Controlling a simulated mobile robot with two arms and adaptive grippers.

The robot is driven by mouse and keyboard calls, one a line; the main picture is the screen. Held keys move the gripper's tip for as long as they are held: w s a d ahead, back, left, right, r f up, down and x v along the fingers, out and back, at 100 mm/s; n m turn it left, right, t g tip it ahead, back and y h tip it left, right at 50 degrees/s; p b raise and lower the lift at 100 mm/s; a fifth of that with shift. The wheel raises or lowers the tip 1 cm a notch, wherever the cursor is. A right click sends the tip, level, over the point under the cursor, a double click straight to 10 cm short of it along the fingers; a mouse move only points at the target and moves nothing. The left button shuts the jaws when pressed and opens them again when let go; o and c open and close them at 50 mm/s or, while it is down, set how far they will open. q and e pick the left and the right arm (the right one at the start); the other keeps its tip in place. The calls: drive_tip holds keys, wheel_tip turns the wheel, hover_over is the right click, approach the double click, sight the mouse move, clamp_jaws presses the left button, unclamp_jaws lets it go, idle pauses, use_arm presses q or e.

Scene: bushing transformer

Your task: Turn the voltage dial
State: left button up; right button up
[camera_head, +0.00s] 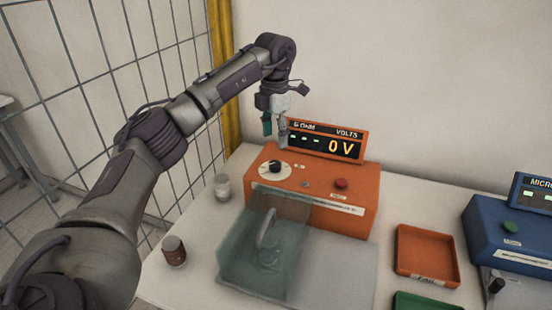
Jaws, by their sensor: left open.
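The voltage dial (274,167) is a black knob on a pale round scale, on the left part of the orange tester's (322,208) sloping top. The tester's display (326,142) reads 0 V. My left gripper (275,137) hangs fingers down just above and behind the dial, in front of the display's left end. It is open and empty, and its fingers look apart from the dial. My right gripper is out of view.
A red button (341,183) is right of the dial. A clear cover with a handle (264,245) stands in front of the tester. Two small jars (174,251) are at the left. A red tray (427,256) and a blue device (508,237) are at the right. A wire fence (120,75) is behind my left arm.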

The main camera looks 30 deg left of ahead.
sight(275, 163)
use_arm(q)
wheel_tip(275, 163, down, 8)
drive_tip(key=shift+r+p, duration=0.25)
drive_tip(key=shift+p, duration=0.55)
drive_tip(key=shift+f, duration=0.5)
clamp_jaws()
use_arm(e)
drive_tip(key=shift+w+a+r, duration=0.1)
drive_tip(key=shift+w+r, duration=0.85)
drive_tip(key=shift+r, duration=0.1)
